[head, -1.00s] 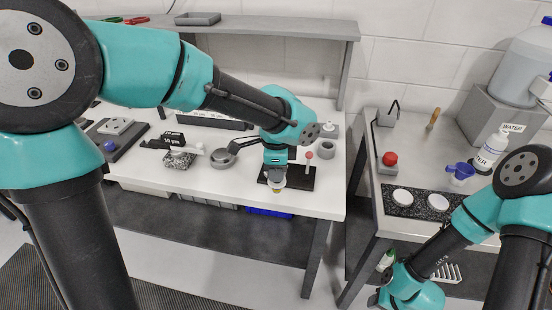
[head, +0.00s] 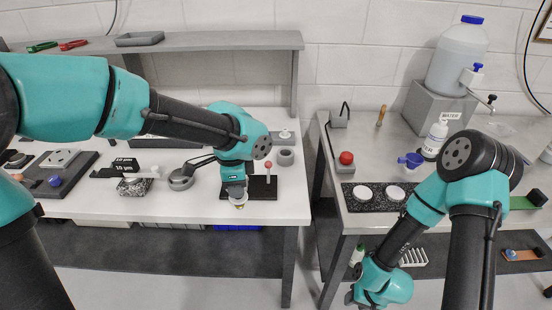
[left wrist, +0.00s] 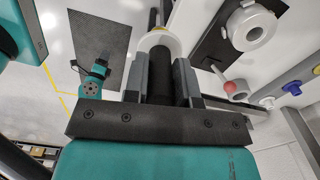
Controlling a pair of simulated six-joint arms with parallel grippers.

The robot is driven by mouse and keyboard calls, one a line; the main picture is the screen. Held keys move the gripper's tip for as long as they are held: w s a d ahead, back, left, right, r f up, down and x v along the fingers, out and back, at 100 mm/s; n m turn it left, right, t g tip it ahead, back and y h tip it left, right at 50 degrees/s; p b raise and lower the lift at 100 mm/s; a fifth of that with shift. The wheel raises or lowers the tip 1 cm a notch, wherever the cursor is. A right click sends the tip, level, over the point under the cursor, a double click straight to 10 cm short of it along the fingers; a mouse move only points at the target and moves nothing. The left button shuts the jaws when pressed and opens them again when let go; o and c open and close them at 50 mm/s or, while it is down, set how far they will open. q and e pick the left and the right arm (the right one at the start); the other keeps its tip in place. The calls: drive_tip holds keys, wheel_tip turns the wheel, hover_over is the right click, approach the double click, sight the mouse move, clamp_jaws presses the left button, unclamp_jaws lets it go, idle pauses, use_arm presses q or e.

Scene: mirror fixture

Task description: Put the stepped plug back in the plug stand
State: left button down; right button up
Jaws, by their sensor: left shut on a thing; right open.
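My left gripper (head: 237,192) is shut on a small pale thing with a yellowish band (head: 240,203), probably the stepped plug. In the left wrist view its pale rounded end (left wrist: 157,40) shows between the fingers; the rest is partly hidden. The gripper is at the front-left edge of a black base with a red-knobbed pin (head: 268,168), which looks like the plug stand. In the left wrist view the black base (left wrist: 212,45) carries a pale ring (left wrist: 250,27), to the right of the fingers. My right gripper (head: 358,297) is low in front of the right table, only partly visible.
A grey ring (head: 286,157) stands behind the black base. A metal ladle-like piece (head: 181,178) and a speckled block (head: 134,187) lie to the left. A gap separates the tables.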

use_arm(q)
drive_tip(key=shift+w+a+r+n, duration=0.15)
drive_tip(key=shift+w+n, duration=0.15)
drive_tip(key=shift+n, duration=0.1)
drive_tip(key=w+a+r+n, duration=0.3)
drive_tip(key=w+a+n, duration=0.4)
drive_tip(key=n, duration=0.7)
drive_tip(key=shift+w+r+n, duration=0.3)
drive_tip(key=shift+w+r, duration=0.05)
drive_tip(key=shift+w, duration=0.8)
